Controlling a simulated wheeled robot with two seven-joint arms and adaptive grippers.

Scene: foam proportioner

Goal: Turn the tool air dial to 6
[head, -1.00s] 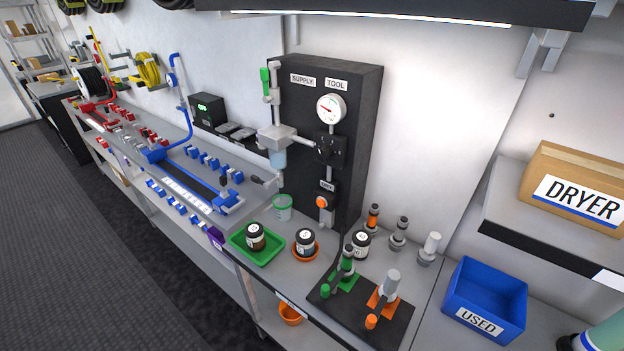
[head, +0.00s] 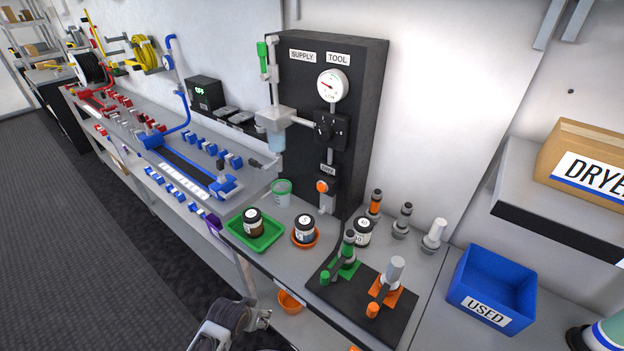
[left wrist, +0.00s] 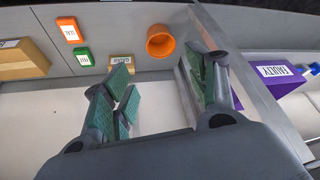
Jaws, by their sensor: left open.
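The black panel (head: 365,75) stands on the bench against the wall, with SUPPLY and TOOL labels. Under the TOOL label is a round white gauge (head: 332,86) with a red needle, its numbers too small to read. Below it is a black knob (head: 324,128) on a dark square block, which I take to be the tool air dial. My left gripper (head: 262,318) is at the bottom of the head view, low in front of the bench and well away from the knob. In the left wrist view its green-padded fingers (left wrist: 165,95) are apart with nothing between them.
A green tray (head: 270,243) with a jar, an orange dish (head: 304,241) with a jar, and a black mat (head: 345,300) with tools occupy the bench front. A blue USED bin (head: 490,290) is at right. An orange cup (left wrist: 160,41) and purple bin (left wrist: 290,95) are near my left gripper.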

